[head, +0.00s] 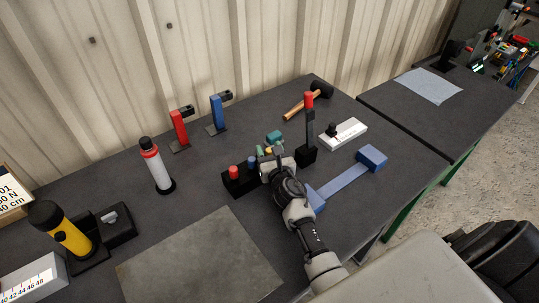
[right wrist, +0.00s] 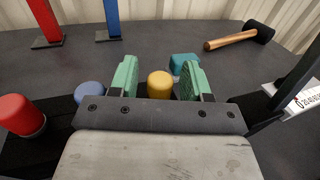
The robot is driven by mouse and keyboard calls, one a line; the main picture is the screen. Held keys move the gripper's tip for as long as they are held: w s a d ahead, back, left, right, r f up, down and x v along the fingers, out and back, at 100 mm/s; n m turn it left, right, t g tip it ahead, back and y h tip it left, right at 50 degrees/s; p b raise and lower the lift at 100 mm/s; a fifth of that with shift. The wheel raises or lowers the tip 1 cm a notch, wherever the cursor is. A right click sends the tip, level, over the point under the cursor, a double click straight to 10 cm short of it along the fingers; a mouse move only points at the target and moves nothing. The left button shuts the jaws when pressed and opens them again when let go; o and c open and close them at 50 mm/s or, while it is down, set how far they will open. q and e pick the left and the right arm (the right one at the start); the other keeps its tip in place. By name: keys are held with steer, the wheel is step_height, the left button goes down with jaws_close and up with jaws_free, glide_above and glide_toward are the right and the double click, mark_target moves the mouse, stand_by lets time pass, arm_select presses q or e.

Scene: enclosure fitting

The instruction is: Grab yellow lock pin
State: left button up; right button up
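The yellow lock pin (right wrist: 160,84) has a rounded top and stands between the two green fingers of my right gripper (right wrist: 160,80) in the right wrist view. Gaps show on both sides of it, so the fingers are open around it. In the head view the right gripper (head: 269,151) reaches over the right end of a black block (head: 238,182). A red pin (head: 234,172) and a blue pin (head: 252,162) stand in the block, left of the gripper. The lower part of the yellow pin is hidden by the gripper body. My left gripper is not in view.
A teal block (right wrist: 184,64) lies just behind the right finger. A black stand with a red-topped lever (head: 308,120) rises close to the right of the gripper. A blue bar-shaped part (head: 345,178) lies right of my arm. A grey plate (head: 200,262) lies in front.

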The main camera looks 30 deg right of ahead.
steer(key=c, duration=0.8)
steer(key=shift+r, duration=0.1)
